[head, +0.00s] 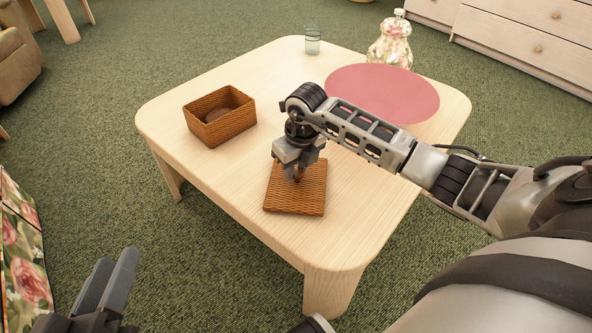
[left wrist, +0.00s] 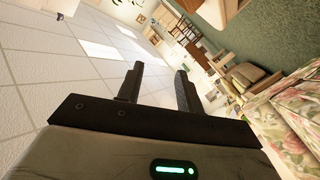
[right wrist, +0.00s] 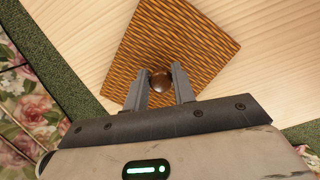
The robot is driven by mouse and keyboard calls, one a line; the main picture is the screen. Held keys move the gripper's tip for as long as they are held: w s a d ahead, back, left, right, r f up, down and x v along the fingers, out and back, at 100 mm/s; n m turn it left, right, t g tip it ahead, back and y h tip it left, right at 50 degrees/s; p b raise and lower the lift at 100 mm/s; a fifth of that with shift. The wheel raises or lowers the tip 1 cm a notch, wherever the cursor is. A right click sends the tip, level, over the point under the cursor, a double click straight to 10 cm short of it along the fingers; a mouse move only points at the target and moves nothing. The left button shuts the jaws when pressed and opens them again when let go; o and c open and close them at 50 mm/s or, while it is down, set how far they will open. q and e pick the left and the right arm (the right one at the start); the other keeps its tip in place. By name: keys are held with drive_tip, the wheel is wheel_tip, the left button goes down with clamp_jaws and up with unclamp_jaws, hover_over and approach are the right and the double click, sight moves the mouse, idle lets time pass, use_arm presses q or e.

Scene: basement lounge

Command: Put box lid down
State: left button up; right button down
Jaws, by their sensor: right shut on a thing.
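The box lid (head: 310,199) is a square brown wicker panel at the near edge of the wooden table. It looks flat on or just over the tabletop. Its round brown knob shows in the right wrist view (right wrist: 161,82). My right gripper (head: 297,176) is above the lid, shut on the knob, with a finger on each side of it.
The light wooden table (head: 262,75) has rounded corners. A pink round mat (head: 385,88) lies right of centre, partly behind my right arm. A glass (head: 312,42) and a floral jar (head: 391,43) stand at the back. The tabletop between box and lid is clear.

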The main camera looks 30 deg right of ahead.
sight(301, 175)
drive_tip(key=c, duration=1.2)
unclamp_jaws()
use_arm(q)
drive_tip(key=shift+r, duration=0.1)
use_arm(e)
drive_tip(key=shift+o, duration=0.2)
drive_tip(key=shift+r, duration=0.1)
drive_tip(key=shift+r, duration=0.4)
use_arm(q)
drive_tip(key=a+f+m+g+y+p, duration=0.1)
drive_tip(key=f+p, duration=0.1)
drive_tip(key=p, duration=0.2)
drive_tip(key=shift+m+y, duration=0.3)
use_arm(e)
wheel_tip(301, 175, up, 11)
drive_tip(key=s, duration=0.2)
use_arm(q)
drive_tip(key=shift+r, duration=0.2)
